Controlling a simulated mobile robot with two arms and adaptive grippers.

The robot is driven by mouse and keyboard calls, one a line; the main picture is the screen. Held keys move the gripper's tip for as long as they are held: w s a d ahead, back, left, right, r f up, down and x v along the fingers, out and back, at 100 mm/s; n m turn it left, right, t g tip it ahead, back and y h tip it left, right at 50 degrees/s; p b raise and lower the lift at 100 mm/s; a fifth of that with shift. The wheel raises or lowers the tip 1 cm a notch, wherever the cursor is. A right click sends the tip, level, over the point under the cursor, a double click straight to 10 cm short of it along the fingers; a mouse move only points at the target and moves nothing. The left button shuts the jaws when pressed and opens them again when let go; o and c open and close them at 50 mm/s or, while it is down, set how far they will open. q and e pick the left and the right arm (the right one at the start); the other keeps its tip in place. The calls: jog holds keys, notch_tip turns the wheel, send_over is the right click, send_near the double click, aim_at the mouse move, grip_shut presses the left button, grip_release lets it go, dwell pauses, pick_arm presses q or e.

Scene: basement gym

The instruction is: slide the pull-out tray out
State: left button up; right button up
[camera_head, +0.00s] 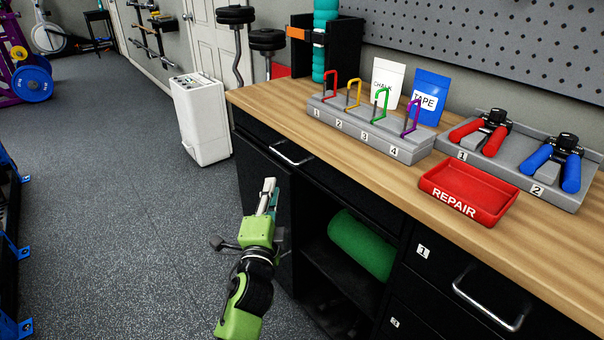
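A black cabinet front with a silver bar handle (291,153) sits just under the wooden worktop at the middle; it may be the pull-out tray, but no label shows on it. It looks closed, flush with the cabinet. My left gripper (269,194), green with grey fingers, is in front of the cabinet, lower in the picture than this handle and apart from it. Its fingers are seen nearly edge-on, so I cannot tell how far apart they are. Nothing shows in them. My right gripper is not in view.
An open shelf holds a green roll (362,245). Drawers with a bar handle (490,305) are at the right. The worktop (340,160) carries a numbered hook rack (375,131), a red REPAIR tray (468,190) and hand grips. A white appliance (201,118) stands left; the floor between is clear.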

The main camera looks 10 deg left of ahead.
aim_at(284, 156)
pick_arm(q)
jog(key=shift+m, duration=0.3)
jog(key=shift+w+a+r+b, duration=0.1)
jog(key=shift+w+r+b, duration=0.15)
jog(key=shift+w, duration=2)
jog(key=shift+w+a+r+b, duration=0.15)
jog(key=shift+w+r, duration=0.15)
jog(key=shift+w, duration=2)
jog(key=shift+w+a+r+b, duration=0.1)
jog(key=shift+w+r+b, duration=0.15)
jog(key=shift+w, duration=2)
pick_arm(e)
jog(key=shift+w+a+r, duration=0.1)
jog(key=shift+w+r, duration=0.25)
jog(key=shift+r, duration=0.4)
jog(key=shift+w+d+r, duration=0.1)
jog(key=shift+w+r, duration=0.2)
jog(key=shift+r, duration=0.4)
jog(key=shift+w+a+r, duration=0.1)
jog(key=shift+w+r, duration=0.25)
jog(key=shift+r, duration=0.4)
pick_arm(q)
grip_shut()
